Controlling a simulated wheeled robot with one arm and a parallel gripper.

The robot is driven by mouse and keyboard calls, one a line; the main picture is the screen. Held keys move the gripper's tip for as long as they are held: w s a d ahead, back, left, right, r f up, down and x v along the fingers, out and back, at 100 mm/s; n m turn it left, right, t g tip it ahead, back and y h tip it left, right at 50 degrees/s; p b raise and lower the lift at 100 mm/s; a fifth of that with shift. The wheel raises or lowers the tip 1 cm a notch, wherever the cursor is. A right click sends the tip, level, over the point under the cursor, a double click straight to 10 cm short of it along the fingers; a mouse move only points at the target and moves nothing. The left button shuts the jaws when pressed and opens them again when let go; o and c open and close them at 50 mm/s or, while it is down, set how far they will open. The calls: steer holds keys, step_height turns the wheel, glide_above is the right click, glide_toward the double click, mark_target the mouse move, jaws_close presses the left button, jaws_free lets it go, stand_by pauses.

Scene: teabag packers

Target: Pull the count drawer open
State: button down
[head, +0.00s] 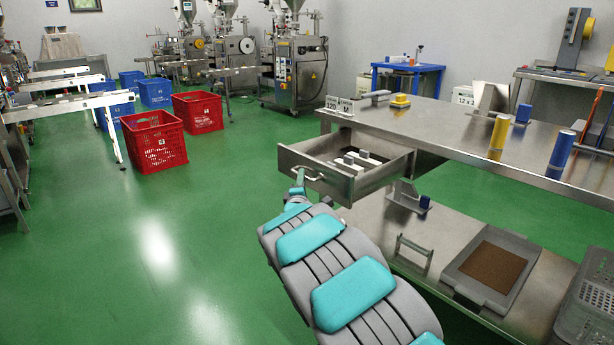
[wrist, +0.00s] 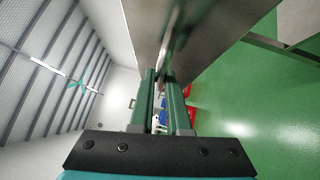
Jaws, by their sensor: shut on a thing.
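The count drawer (head: 342,178) is a steel drawer under the steel table's top, and it stands pulled out. White blocks and a dark piece lie inside it. My gripper (head: 298,181) is at the drawer's front, shut on its bar handle (head: 308,174). In the wrist view, my gripper's two fingers (wrist: 162,92) point at the steel drawer front (wrist: 200,35), which fills the top of the picture. The grip on the handle itself is hard to make out there.
The steel table (head: 455,128) holds a sign, a yellow block and blue and yellow cylinders. Its lower shelf (head: 385,235) holds a grey tray (head: 492,268) and a grey basket (head: 588,310). Red crates (head: 153,143) stand on the green floor at left. The floor left of the drawer is clear.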

steer(key=shift+f, duration=0.1)
steer(key=c, duration=0.9)
jaws_free()
steer(key=s+f+b, duration=0.1)
steer(key=s, duration=0.6)
steer(key=shift+s+a, duration=0.35)
steer(key=shift+a, duration=0.05)
steer(key=shift+d, duration=0.1)
